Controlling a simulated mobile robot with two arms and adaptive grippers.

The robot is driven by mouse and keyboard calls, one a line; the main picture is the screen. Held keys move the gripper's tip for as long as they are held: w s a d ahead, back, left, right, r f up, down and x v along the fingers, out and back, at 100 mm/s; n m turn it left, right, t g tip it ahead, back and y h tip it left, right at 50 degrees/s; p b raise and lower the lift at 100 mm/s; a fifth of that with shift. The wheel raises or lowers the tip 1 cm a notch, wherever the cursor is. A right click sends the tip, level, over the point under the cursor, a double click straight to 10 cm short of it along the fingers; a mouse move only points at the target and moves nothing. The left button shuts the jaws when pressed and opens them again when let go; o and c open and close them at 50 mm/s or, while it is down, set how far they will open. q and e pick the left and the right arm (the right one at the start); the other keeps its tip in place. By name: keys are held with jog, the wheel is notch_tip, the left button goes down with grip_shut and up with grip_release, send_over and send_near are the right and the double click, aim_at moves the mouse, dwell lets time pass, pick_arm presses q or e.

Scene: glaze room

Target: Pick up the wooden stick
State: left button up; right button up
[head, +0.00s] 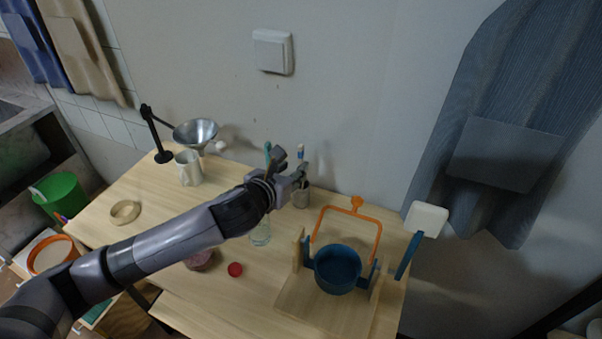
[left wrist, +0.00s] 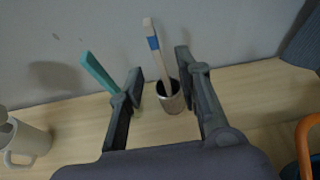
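The wooden stick (left wrist: 156,58) is pale with a blue band and stands tilted in a small metal cup (left wrist: 171,97). In the head view, the stick's upper end (head: 301,151) shows beside my gripper, and the metal cup (head: 302,196) stands near the wall. My left gripper (head: 291,166) is open above the table at the cup. In the left wrist view, the stick and cup appear between the open fingers (left wrist: 160,72), with gaps on both sides. I cannot tell how deep the fingers are relative to the stick. My right gripper is not in view.
A teal tool (left wrist: 97,70) stands left of the stick, partly behind a finger. A white mug (head: 188,168) and metal funnel (head: 196,132) stand left. A blue pot (head: 337,270) with an orange frame (head: 378,238) stands right. A red lid (head: 235,269) lies in front.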

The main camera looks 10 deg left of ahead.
aim_at(299, 162)
pick_arm(q)
jog(key=p+x, duration=0.1)
jog(key=x, duration=0.5)
jog(key=shift+a+r, duration=0.15)
jog(key=shift+w+f, duration=0.3)
jog(key=shift+w, duration=0.2)
jog(key=shift+c, duration=0.2)
grip_shut()
